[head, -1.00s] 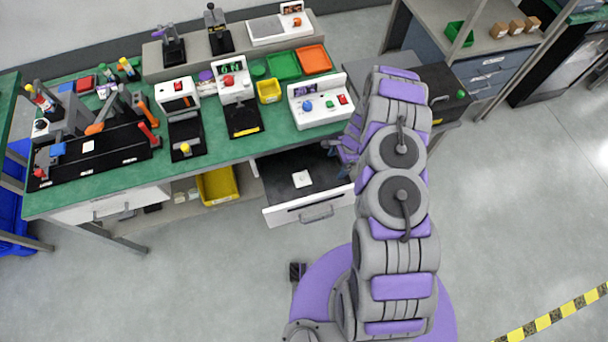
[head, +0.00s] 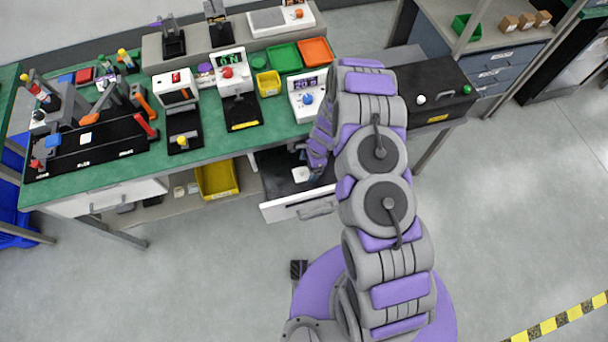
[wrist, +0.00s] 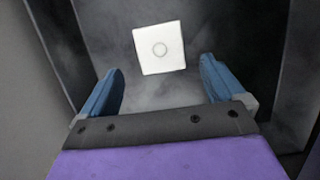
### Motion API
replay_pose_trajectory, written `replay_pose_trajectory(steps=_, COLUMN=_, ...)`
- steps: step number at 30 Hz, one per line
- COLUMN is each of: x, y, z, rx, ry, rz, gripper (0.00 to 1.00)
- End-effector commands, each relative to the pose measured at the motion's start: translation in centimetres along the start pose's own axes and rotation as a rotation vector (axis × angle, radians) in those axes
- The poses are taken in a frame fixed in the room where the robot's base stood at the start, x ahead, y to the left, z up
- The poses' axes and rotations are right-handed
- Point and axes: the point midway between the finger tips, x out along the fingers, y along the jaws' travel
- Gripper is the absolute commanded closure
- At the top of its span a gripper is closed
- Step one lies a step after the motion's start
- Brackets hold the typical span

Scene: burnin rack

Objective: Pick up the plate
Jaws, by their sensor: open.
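The plate (wrist: 160,60) is a small white square with a round mark in its middle. It lies flat on the dark floor of the open drawer (head: 285,208), and also shows in the head view (head: 301,174). My gripper (wrist: 155,84) is open and empty in the wrist view. Its two blue fingers stand apart, one on each side below the plate in the picture, and the plate shows between and beyond their tips. I cannot tell the height of the fingers above the drawer floor. In the head view my arm hides the drawer's right part.
The drawer's walls stand close around my gripper. The green bench top (head: 210,143) above holds several devices and trays. A yellow bin (head: 217,180) sits on the shelf left of the drawer. A black box (head: 435,88) stands to the right. The floor in front is clear.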

Motion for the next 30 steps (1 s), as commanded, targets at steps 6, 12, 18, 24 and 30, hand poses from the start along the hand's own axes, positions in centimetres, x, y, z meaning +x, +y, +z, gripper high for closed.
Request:
replay_pose_trajectory(steps=6, x=3.5, y=0.0, z=0.2, rx=-0.002, ry=0.003, rz=0.002, gripper=0.04)
replay_pose_trajectory(steps=12, x=3.9, y=0.0, z=-0.1, rx=-0.001, ry=-0.001, rz=-0.001, gripper=0.04)
replay_pose_trajectory(steps=18, x=3.8, y=0.1, z=-0.2, rx=-0.001, ry=-0.004, rz=-0.001, gripper=0.13)
replay_pose_trajectory(steps=24, x=4.0, y=0.0, z=0.0, rx=0.0, ry=0.0, rz=0.0, gripper=0.32)
replay_pose_trajectory(steps=30, x=4.0, y=0.0, z=0.1, rx=0.0, ry=0.001, rz=0.001, gripper=0.51)
